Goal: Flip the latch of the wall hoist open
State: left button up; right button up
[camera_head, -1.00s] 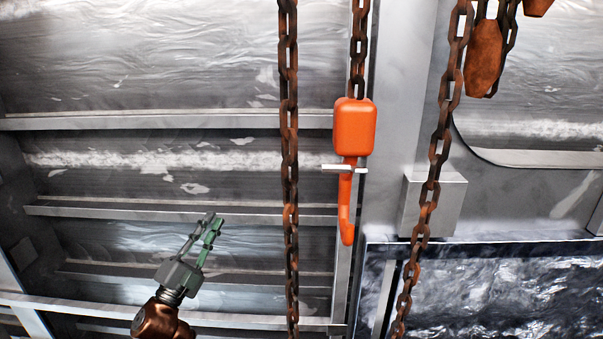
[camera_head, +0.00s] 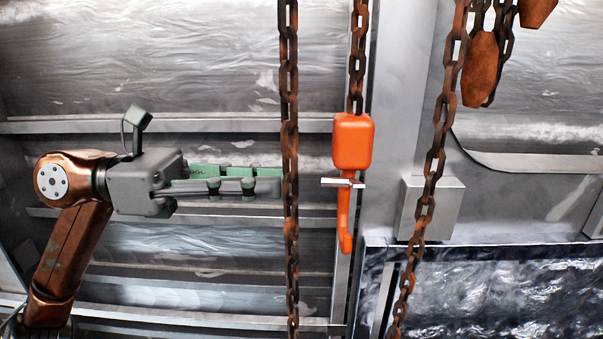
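The wall hoist shows as an orange block (camera_head: 352,142) hanging on a rusty chain, with an orange hook (camera_head: 344,228) below it. A pale, flat bar, which looks like the latch (camera_head: 338,182), crosses the hook's neck and sticks out to the left. My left gripper (camera_head: 280,183) points right, level with this bar. Its grey and green fingers lie nearly edge-on, so their gap cannot be judged. The fingertips end beside the long front chain, left of the bar and apart from it in the picture. My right gripper is out of view.
A long rusty chain (camera_head: 289,100) hangs between my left fingertips and the hoist. Another rusty chain (camera_head: 437,140) hangs to the right, before a grey box (camera_head: 430,210). Rusty blocks (camera_head: 479,70) hang at top right. Ribbed metal wall lies behind.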

aim_at(341, 183)
pick_arm(q)
jog(key=d+p, duration=0.2)
jog(key=d, duration=0.3)
jog(key=shift+d, duration=0.25)
jog(key=shift+c, duration=0.5)
grip_shut()
